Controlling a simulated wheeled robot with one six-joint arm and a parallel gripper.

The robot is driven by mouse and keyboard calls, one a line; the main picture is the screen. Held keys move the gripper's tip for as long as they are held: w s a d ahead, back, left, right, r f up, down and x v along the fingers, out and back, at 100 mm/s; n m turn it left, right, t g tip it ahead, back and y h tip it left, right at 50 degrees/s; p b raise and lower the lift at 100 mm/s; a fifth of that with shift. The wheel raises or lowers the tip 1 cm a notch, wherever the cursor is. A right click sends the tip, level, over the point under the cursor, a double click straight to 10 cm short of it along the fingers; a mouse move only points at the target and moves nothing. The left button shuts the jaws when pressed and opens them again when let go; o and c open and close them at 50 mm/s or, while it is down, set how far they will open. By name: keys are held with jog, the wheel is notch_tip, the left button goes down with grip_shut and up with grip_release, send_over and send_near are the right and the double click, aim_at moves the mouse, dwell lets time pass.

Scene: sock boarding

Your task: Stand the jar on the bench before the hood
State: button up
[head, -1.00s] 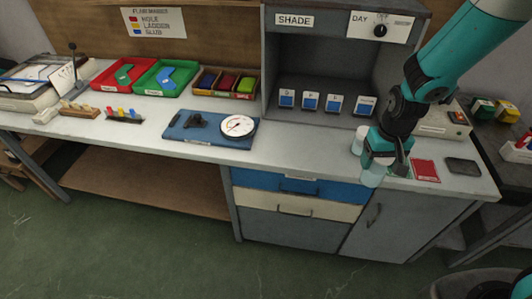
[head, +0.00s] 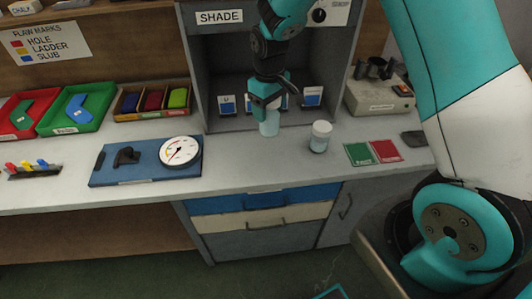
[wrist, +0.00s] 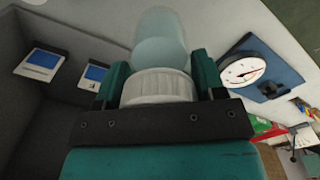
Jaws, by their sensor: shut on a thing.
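My gripper (head: 266,104) is shut on a pale clear jar (head: 269,127), directly before the open grey hood (head: 196,75) marked SHADE. In the wrist view the jar's ribbed white lid (wrist: 158,86) sits between the two fingers, with its pale blue body (wrist: 160,42) beyond them. The jar looks upright, with its base at or just above the bench (head: 235,165); I cannot tell whether it touches. A second jar (head: 320,137) with a white lid stands on the bench to the right of the held one.
Blue-labelled cards (head: 312,96) stand inside the hood behind my gripper. A blue board with a round dial gauge (head: 180,151) lies to the left. Green and red cards (head: 385,151) and a beige device (head: 380,97) are to the right. Bench before the jars is clear.

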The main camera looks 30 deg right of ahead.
jog(key=w+a+r+n+b, duration=0.4)
jog(key=a+r+n, duration=0.2)
jog(key=r+n, duration=0.15)
jog(key=f+p, duration=0.1)
jog(key=f, duration=0.5)
jog(key=f+p, duration=0.1)
jog(key=f, duration=0.5)
jog(key=f+p, duration=0.1)
jog(key=f, duration=0.6)
jog(key=shift+a, duration=0.3)
jog(key=o, duration=1)
jog(key=shift+r, duration=0.1)
